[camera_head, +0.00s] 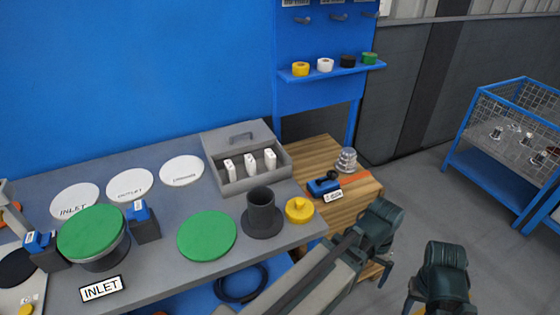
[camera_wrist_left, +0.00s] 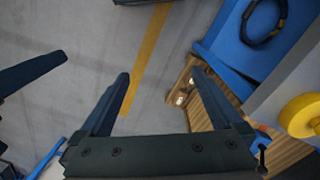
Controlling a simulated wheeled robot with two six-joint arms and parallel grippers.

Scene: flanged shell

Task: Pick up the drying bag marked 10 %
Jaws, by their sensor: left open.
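Three small white packets, which look like the drying bags, stand upright in a grey open box (camera_head: 221,185) at the back of the bench: a left one (camera_head: 229,171), a middle one (camera_head: 250,165) and a right one (camera_head: 270,160). Their markings are too small to read, so I cannot tell which is 10 %. My left gripper (camera_head: 378,236) is to the right of the bench, well apart from the box. In the left wrist view the left gripper (camera_wrist_left: 161,76) is open and empty above the floor. My right gripper (camera_head: 440,275) is farther right; its jaws are unclear.
A grey flanged cylinder (camera_head: 262,213) and a yellow cap (camera_head: 298,210) stand between the box and my left arm. Green discs (camera_head: 207,236) and white labelled discs (camera_head: 181,171) lie on the bench. A wooden table (camera_head: 315,151) adjoins it. A wire cage (camera_head: 510,130) stands right.

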